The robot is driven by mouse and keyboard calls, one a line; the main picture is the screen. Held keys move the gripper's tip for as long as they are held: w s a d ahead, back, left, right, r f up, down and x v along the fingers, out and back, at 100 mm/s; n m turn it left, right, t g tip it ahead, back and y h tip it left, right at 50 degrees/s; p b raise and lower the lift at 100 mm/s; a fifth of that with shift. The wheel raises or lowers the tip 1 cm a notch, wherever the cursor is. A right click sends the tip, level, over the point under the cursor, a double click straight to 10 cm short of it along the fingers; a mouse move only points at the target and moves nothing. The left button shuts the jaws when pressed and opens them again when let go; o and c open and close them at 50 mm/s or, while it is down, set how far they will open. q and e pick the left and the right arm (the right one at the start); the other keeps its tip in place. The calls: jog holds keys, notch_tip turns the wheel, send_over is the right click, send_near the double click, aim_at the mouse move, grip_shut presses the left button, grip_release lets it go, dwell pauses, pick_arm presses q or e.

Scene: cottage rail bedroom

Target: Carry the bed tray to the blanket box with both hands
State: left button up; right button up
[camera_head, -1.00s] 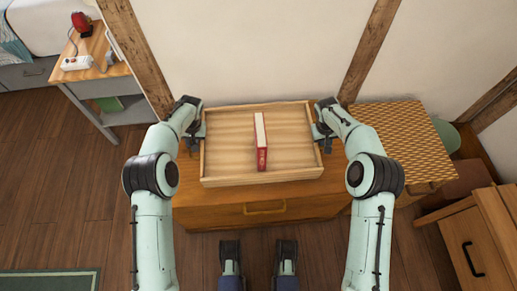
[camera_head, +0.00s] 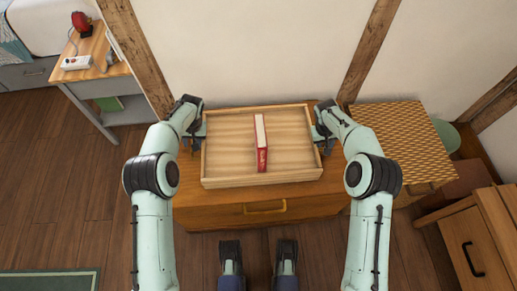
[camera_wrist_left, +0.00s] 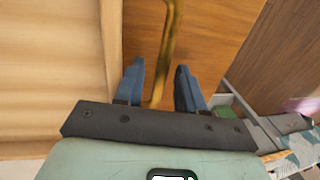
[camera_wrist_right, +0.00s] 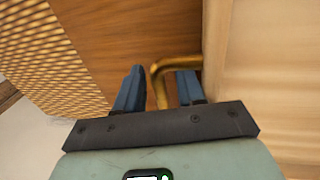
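The bed tray (camera_head: 212,150) is a shallow pale wooden tray with a red book (camera_head: 261,150) in it. It rests on a wooden drawer unit (camera_head: 225,212). My left gripper (camera_head: 200,132) is at the tray's left side. In the left wrist view its fingers (camera_wrist_left: 160,75) stand apart with a brass handle (camera_wrist_left: 171,35) between them. My right gripper (camera_head: 321,134) is at the right side. In the right wrist view its fingers (camera_wrist_right: 160,78) are apart, around another brass handle (camera_wrist_right: 178,63). I cannot tell for sure which furniture is the blanket box.
A woven-topped chest (camera_head: 400,135) stands right of the drawer unit. A wooden cabinet (camera_head: 470,245) is at the lower right. A bedside table (camera_head: 95,70) with a red lamp (camera_head: 81,22) is at the upper left. The wall is close behind. Floor (camera_head: 60,190) is clear on the left.

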jog(key=shift+a, duration=0.15)
pick_arm(q)
jog(key=v, duration=0.6)
jog(key=shift+r, duration=0.25)
pick_arm(e)
jog(key=v, duration=1.2)
pick_arm(q)
jog(key=shift+s+d, duration=0.1)
jog(key=shift+s, duration=0.05)
pick_arm(e)
jog(key=shift+s, duration=0.15)
